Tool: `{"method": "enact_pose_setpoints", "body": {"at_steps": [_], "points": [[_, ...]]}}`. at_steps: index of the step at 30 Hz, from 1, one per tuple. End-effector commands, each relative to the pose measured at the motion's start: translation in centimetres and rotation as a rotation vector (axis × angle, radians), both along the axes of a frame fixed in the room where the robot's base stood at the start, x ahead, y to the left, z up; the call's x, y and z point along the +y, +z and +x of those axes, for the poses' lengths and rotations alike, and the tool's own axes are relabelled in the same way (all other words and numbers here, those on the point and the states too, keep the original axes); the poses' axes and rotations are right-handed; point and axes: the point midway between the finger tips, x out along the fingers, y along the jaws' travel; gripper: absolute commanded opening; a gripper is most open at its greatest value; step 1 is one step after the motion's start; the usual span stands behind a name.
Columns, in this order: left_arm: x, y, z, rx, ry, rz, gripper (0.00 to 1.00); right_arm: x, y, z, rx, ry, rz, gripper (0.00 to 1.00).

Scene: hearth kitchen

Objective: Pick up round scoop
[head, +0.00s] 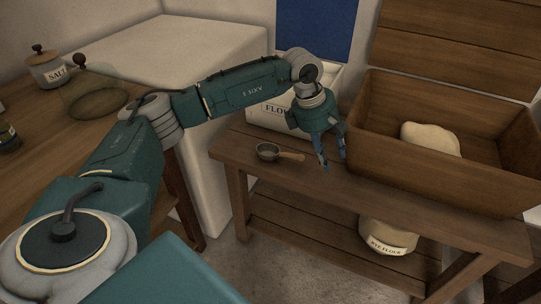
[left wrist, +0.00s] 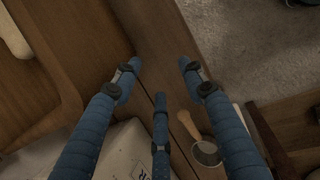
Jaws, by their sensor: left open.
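The round scoop (head: 269,152) lies on the wooden bench, its metal bowl to the left and its wooden handle pointing right. In the left wrist view the scoop (left wrist: 206,152) shows low in the picture, between two of the blue fingers. My left gripper (head: 331,160) is open and empty. It hangs over the bench to the right of the scoop's handle, close beside the wooden trough. Its fingers are apart in the left wrist view (left wrist: 160,80). I see no contact between the fingers and the scoop. My right gripper is not in view.
The wooden trough (head: 440,182) with pale dough (head: 430,138) stands at the right of the bench (head: 330,187). A flour box (head: 270,116) stands behind the scoop. A rye flour sack (head: 387,238) sits below. The bench front around the scoop is clear.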

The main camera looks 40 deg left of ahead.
Motion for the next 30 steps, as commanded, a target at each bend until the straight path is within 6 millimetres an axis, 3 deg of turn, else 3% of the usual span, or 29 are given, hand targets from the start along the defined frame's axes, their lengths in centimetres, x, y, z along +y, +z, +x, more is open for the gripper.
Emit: {"method": "enact_pose_setpoints", "body": {"at_steps": [1,3,6,8,15,23,30], "points": [[3.7,0.8,0.1,0.012,0.022,0.090,0.42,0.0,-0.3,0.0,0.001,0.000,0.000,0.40],[7.5,1.6,-0.3,0.038,0.047,0.185,0.42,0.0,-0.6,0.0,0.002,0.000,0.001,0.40],[10.6,2.3,-0.9,0.064,0.070,0.264,0.42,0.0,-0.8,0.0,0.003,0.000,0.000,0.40],[11.6,2.2,-1.1,0.075,0.077,0.286,0.42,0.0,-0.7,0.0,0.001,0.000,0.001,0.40],[12.0,-1.4,-0.5,0.080,0.079,0.295,0.42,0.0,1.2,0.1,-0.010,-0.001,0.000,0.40],[12.1,-3.6,-0.2,0.079,0.079,0.294,0.42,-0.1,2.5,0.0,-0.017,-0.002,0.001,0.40],[12.0,-7.2,0.1,0.080,0.079,0.293,0.42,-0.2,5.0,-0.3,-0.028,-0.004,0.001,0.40]]}}
